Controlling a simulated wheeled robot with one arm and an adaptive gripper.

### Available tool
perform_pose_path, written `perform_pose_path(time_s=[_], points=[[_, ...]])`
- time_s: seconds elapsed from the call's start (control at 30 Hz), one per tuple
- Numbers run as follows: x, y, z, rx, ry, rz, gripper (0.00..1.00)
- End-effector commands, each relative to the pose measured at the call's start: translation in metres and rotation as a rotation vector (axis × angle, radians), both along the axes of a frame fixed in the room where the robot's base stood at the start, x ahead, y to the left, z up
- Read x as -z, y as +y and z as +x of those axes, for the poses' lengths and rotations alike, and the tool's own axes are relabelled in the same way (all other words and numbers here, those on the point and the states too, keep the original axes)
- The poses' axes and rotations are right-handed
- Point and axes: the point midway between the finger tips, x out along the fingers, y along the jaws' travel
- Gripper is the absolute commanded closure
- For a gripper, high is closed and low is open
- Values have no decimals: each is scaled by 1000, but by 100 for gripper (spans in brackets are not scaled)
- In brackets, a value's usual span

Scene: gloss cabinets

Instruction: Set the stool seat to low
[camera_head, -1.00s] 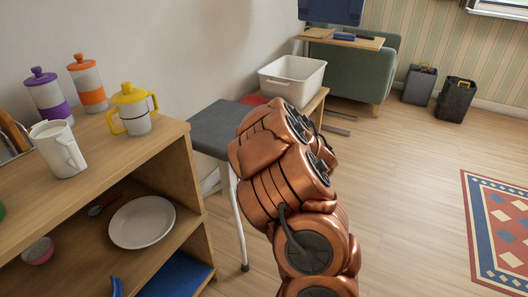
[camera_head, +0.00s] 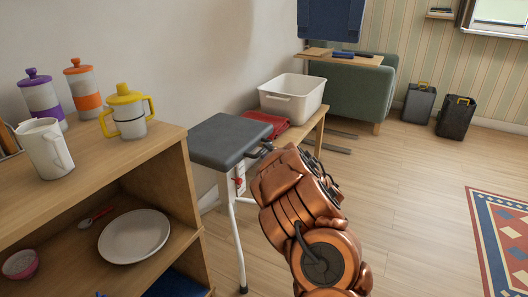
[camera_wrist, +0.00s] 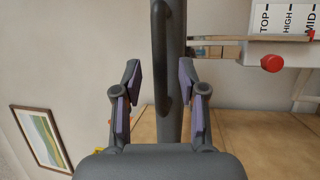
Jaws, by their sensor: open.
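The stool's dark grey seat (camera_head: 230,140) stands beside the shelf on pale metal legs. In the wrist view the seat (camera_wrist: 180,25) appears edge-on as an upright dark strip, with a dark curved handle (camera_wrist: 165,55) along it. My gripper (camera_wrist: 160,78) is open, its purple-padded fingers on either side of the strip and handle; contact is not clear. A white scale plate (camera_wrist: 285,18) reads TOP, HIGH, MID, turned sideways. A thin pointer's red tip lies by MID. A red knob (camera_wrist: 271,63) sits below the plate. In the head view my arm mostly hides the gripper.
A wooden shelf (camera_head: 185,180) with a yellow-lidded cup (camera_head: 130,118), white mug (camera_head: 45,148) and plate (camera_head: 134,236) stands left. A low bench behind the stool bears a white bin (camera_head: 291,100) and red cloth (camera_head: 262,124).

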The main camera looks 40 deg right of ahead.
Motion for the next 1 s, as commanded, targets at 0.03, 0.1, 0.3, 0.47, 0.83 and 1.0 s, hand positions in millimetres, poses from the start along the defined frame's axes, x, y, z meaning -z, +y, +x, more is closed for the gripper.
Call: perform_pose_path(time_s=[0.03,0.1,0.3,0.47,0.83,1.0], points=[[1,0,7,-3,-2,-1,59],[0,-1,15,-1,0,0,59],[-5,-3,27,0,-1,0,59],[-5,-3,27,1,1,0,59],[-5,-3,27,1,1,0,90],[-5,-3,27,2,1,0,100]])
